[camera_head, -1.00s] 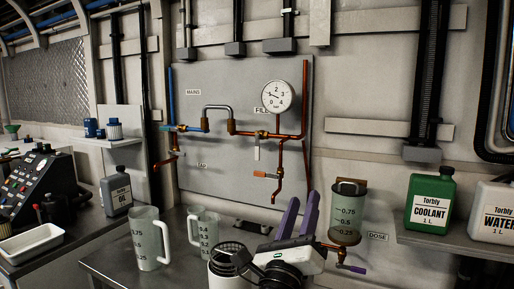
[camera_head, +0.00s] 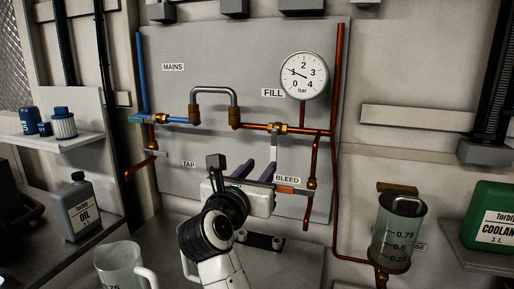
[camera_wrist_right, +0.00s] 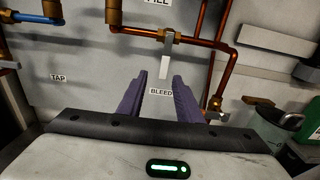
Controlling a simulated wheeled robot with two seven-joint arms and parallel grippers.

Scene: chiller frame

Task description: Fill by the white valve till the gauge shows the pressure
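The white valve handle (camera_head: 274,147) hangs straight down from the brass valve on the copper pipe below the FILL label; it also shows in the right wrist view (camera_wrist_right: 165,62). The gauge (camera_head: 303,75) is round and white, marked 0 to 4 bar, with its needle near 1. My right gripper (camera_head: 261,164) has purple fingers, apart and empty, pointing at the panel just below the white handle. In the right wrist view the handle's lower end appears above and between the fingertips (camera_wrist_right: 158,74), with no visible contact. My left gripper is not in view.
An orange handle (camera_head: 288,189) sits by the BLEED label, close to the right gripper. A U-shaped grey hose (camera_head: 214,91) joins the mains and fill pipes. A dosing cup (camera_head: 398,235) hangs at right. A jug (camera_head: 119,265) and oil bottle (camera_head: 83,209) stand at left.

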